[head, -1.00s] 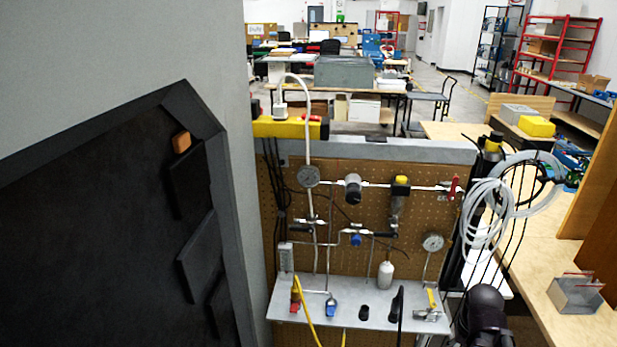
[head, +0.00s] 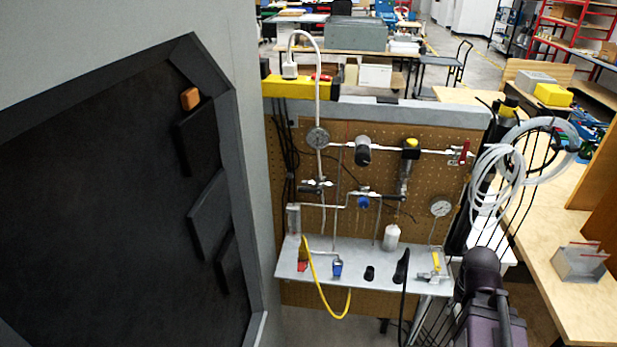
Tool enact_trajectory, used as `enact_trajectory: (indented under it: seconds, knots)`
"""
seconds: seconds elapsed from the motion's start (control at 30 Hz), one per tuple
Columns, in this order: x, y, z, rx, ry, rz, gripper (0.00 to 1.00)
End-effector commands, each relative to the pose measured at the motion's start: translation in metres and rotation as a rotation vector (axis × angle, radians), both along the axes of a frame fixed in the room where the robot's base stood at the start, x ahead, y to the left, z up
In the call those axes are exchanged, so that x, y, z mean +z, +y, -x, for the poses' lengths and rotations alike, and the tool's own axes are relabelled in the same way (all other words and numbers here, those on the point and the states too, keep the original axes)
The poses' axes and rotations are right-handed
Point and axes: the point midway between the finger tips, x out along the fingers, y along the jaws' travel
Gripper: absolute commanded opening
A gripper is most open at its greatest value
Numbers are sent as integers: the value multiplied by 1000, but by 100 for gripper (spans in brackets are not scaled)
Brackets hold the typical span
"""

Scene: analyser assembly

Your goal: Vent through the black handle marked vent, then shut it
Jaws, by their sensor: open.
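A brown pegboard panel (head: 400,160) carries pipes, gauges and valves. A black handle (head: 314,184) sits on the left pipe, and another black handle (head: 367,195) sits right of it above a blue knob (head: 363,203). A black upright part (head: 401,266) stands on the grey shelf (head: 352,254). No marking is readable, so I cannot tell which black handle is the vent or how it is set. Dark links of my arm show at the lower right, in front of the bench and apart from these handles. My gripper is not visible.
A red handle (head: 462,153) is at the panel's upper right. A yellow hose (head: 312,270) hangs from the shelf, and coiled white tubing (head: 500,175) hangs at right. A large dark framed cabinet (head: 120,200) fills the left. A wooden bench (head: 560,270) lies at right.

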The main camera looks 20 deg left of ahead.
Motion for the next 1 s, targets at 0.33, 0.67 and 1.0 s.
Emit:
enact_trajectory:
  seconds: [0.33,0.67,1.0]
  knots:
    - [1,36,-37,181,-180,242,57]
    - [22,95,-73,414,-412,481,57]
    - [56,184,-93,687,-677,689,57]
